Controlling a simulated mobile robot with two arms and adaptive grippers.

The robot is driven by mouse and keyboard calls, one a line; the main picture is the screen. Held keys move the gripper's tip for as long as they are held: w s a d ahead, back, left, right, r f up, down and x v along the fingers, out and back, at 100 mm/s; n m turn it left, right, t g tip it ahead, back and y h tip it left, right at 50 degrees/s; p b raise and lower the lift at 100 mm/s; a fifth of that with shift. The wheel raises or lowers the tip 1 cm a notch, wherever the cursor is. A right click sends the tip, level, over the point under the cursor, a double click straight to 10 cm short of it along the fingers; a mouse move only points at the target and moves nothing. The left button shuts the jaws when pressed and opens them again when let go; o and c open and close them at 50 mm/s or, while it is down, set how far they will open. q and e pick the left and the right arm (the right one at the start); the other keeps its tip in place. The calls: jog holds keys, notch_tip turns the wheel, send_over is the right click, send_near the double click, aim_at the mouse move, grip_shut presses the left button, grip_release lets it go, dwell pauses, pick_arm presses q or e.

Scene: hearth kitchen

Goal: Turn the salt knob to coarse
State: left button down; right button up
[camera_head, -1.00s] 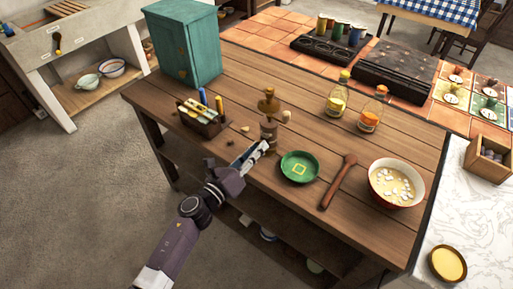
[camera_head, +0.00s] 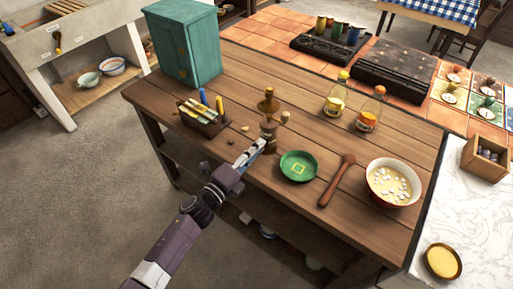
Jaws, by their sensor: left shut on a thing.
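A wooden mill with a rounded top (camera_head: 268,104) stands upright on the wooden table, left of a green dish. Its lower body is partly hidden behind my gripper. My left gripper (camera_head: 262,146) reaches in from the front edge of the table and is shut on the lower part of the mill. The fingers point up and to the right. Any knob setting or marking is too small to read. My right gripper is not in view.
A green dish (camera_head: 298,166), a wooden spoon (camera_head: 338,180) and a bowl (camera_head: 380,196) lie to the right. A box of utensils (camera_head: 203,123) stands left, with small crumbs near it. A teal cabinet (camera_head: 195,62) is at the back left.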

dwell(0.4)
pick_arm(q)
jog(key=c, duration=1.8)
grip_release()
jog(key=shift+o, duration=0.2)
jog(key=v, duration=1.2)
jog(key=shift+f, duration=0.1)
